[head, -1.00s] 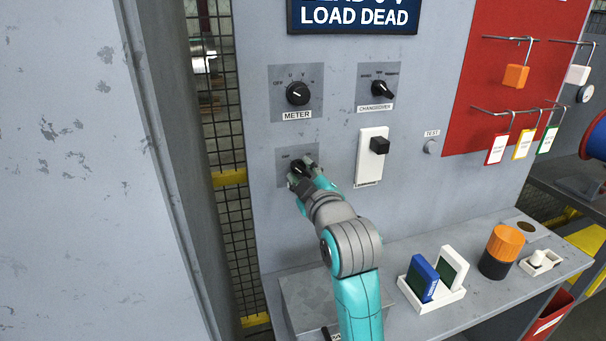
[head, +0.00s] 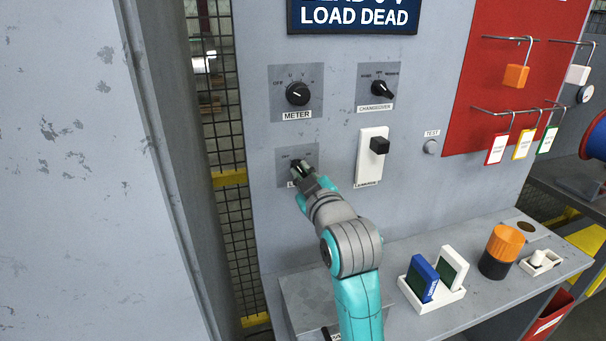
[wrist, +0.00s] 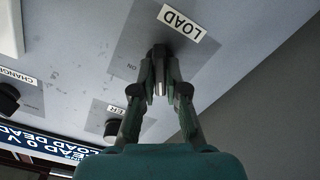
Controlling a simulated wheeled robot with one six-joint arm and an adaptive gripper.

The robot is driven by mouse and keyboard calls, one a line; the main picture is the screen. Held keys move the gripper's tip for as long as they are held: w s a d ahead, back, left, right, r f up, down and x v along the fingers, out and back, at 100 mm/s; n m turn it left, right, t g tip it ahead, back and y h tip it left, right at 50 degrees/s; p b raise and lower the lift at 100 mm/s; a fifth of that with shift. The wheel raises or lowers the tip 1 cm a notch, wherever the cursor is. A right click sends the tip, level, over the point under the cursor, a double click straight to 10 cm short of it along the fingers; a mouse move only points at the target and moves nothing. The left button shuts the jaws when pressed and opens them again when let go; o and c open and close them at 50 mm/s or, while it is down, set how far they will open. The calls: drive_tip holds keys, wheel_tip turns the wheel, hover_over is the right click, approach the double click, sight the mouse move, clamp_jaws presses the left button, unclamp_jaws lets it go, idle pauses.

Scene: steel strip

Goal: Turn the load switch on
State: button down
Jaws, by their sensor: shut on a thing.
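The load switch sits on a grey plate (head: 284,177) low on the panel, below the meter switch. The wrist view shows its LOAD label (wrist: 180,22) upside down, with an ON mark beside the knob. My gripper (head: 303,168) is at the switch, and it also shows in the wrist view (wrist: 160,68). Its fingers are shut on the load switch knob (wrist: 158,50).
The meter switch (head: 297,94) is above, and the changeover switch (head: 381,89) is above right. A white unit with a black handle (head: 379,146) is close on the right. A shelf (head: 478,291) with blocks juts out below.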

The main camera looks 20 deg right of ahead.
drive_tip(key=m, duration=0.4)
drive_tip(key=shift+m, duration=0.3)
drive_tip(key=m, duration=0.3)
drive_tip(key=shift+m, duration=0.4)
drive_tip(key=m, duration=0.3)
drive_tip(key=shift+m, duration=2)
drive_tip(key=c, duration=1.2)
unclamp_jaws()
